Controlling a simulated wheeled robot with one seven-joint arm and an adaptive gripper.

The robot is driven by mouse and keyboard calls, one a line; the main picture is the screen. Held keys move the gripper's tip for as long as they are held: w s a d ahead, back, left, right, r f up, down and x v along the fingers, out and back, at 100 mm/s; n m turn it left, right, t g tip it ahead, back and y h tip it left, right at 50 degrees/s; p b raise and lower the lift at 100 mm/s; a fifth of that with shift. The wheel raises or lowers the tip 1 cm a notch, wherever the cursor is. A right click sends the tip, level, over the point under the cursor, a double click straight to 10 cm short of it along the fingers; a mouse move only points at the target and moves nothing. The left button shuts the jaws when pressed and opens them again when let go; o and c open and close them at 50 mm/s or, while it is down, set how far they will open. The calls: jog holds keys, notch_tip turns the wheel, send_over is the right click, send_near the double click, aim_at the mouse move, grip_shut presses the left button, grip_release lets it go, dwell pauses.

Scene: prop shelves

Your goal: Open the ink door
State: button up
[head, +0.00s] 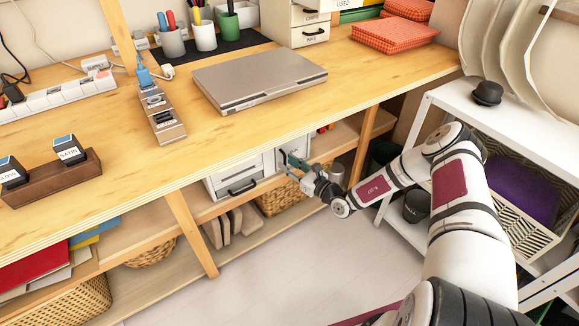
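A white unit (224,177) stands on the shelf under the wooden desk. Its left part has a drawer-like front with a dark handle (242,188). Its narrower right part has a pale front panel (294,147), which may be the ink door; I cannot read a label on it. My gripper (287,161) is at this right panel, with its fingertips close to or touching a dark greenish handle-like piece. The fingers are small and overlap the panel, so I cannot tell whether they are open or shut. My gripper hides the lower part of the panel.
The desk edge (232,147) overhangs the unit. A wicker basket (277,200) sits below it, and a desk leg (364,143) stands to the right. A closed laptop (258,76) lies above. A white rack (444,95) is beside my arm. The floor (275,270) in front is clear.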

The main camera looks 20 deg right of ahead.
jog(key=shift+c, duration=0.3)
grip_shut()
